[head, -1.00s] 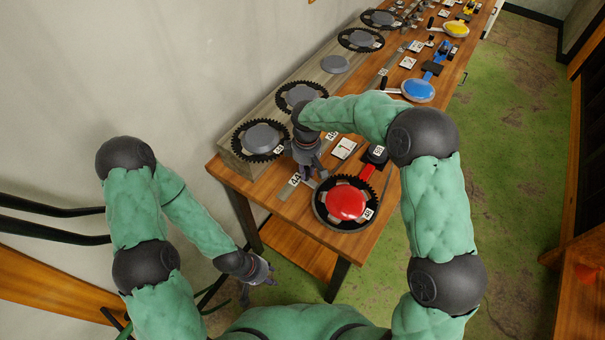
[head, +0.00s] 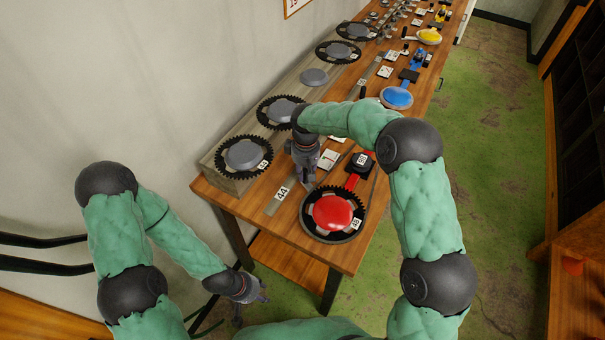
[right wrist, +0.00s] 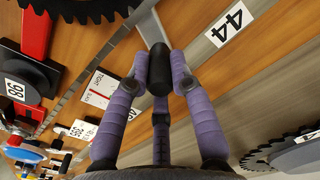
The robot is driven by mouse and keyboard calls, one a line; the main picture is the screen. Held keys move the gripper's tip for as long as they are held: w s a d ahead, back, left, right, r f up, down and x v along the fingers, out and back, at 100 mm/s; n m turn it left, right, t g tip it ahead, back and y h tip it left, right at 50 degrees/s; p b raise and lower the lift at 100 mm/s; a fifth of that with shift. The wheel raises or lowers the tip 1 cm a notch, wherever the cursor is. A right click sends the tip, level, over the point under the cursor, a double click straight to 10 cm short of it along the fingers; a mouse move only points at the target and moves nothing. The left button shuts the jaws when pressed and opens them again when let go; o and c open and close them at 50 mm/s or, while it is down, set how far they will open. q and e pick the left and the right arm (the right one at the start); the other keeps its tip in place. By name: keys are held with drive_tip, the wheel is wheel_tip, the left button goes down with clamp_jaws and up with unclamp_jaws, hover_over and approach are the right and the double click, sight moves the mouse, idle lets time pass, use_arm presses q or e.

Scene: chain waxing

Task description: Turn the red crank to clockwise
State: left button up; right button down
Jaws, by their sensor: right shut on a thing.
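The red crank has a round red cap (head: 332,213) on a black toothed ring, near the table's front end in the head view. A red arm (head: 351,182) runs from it to a black block labelled 98. In the right wrist view, a black handle (right wrist: 158,72) sits at the end of a grey bar (right wrist: 148,27) that reaches toward the toothed ring. My right gripper (head: 308,185) is shut on this handle, just behind and left of the red cap; its purple fingers (right wrist: 160,80) close around it. My left gripper (head: 252,300) is open and empty, below and left of the table.
The wooden table (head: 330,255) has a strip labelled 44 (head: 283,193). Toothed rings with grey caps (head: 243,155) line a raised ledge along the wall. A blue disc (head: 397,97) and a yellow one (head: 429,36) stand farther back. Green floor lies right of the table.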

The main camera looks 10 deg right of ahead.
drive_tip(key=shift+w+d+r, duration=0.15)
drive_tip(key=shift+w+r, duration=0.05)
drive_tip(key=shift+w, duration=0.15)
drive_tip(key=c, duration=1.1)
unclamp_jaws()
drive_tip(key=shift+f, duration=0.1)
drive_tip(key=shift+s, duration=0.1)
wheel_tip(320, 180, up, 12)
drive_tip(key=shift+f, duration=0.1)
